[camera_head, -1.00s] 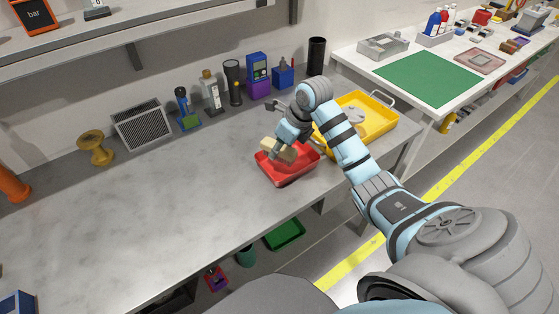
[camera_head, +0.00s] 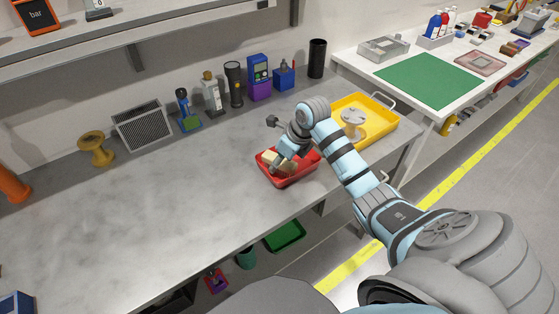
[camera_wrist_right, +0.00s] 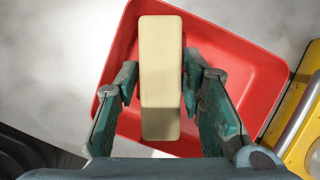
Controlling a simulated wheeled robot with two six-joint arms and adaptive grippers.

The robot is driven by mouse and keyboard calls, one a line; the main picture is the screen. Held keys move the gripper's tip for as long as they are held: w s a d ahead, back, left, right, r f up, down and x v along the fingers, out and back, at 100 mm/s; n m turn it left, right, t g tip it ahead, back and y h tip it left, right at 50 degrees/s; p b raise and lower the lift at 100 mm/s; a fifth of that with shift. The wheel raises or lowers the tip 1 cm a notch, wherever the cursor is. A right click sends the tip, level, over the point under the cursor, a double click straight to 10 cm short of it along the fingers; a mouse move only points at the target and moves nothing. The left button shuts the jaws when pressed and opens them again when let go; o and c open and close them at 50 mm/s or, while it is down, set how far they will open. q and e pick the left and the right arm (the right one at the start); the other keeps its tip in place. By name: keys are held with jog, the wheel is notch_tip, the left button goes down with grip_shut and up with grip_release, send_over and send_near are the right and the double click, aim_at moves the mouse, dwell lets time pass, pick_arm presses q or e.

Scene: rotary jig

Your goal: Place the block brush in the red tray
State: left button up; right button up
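The block brush (camera_wrist_right: 161,75) is a pale wooden block. In the right wrist view it lies lengthwise between the two fingers of my right gripper (camera_wrist_right: 160,85), which sit against its sides. In the head view the block brush (camera_head: 269,157) is low inside the red tray (camera_head: 290,181), partly hidden by my right gripper (camera_head: 280,163). The red tray also shows beneath the brush in the right wrist view (camera_wrist_right: 235,65). I cannot tell whether the brush touches the tray floor. My left gripper is not in view.
A yellow tray (camera_head: 384,134) holding a grey round part (camera_head: 352,121) stands right of the red tray. Several tools line the wall, including a black flashlight (camera_head: 233,84) and a yellow spool (camera_head: 96,149). The grey bench (camera_head: 140,220) is clear to the left.

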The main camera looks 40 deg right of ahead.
jog(key=p+v, duration=0.1)
jog(key=v, duration=1.1)
